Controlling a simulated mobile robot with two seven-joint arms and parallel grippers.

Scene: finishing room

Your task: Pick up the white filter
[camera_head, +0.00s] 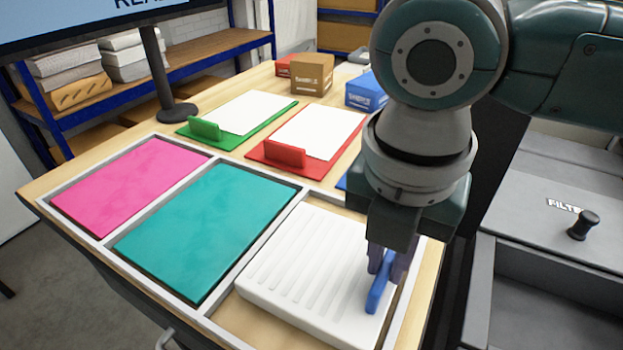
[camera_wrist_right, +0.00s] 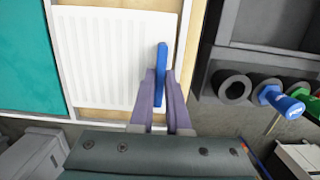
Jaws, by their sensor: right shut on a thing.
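The white filter (camera_head: 304,270) is a flat ribbed panel with a blue handle (camera_head: 378,288) near its right edge. It lies in the right compartment of the divided tray on the table, and looks slightly askew in it. My right gripper (camera_head: 391,262) points down and is shut on the blue handle. In the right wrist view the filter (camera_wrist_right: 108,60) fills the upper middle, and the gripper's purple fingers (camera_wrist_right: 162,105) close around the handle (camera_wrist_right: 161,72). I cannot tell whether the filter is raised off the compartment floor. My left gripper is not in view.
A teal panel (camera_head: 205,230) and a pink panel (camera_head: 130,182) fill the other compartments. Green (camera_head: 205,129) and red (camera_head: 283,153) clipboards and small boxes (camera_head: 312,74) stand behind. A grey bin marked FILTE (camera_head: 553,195) with a black knob is at the right.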

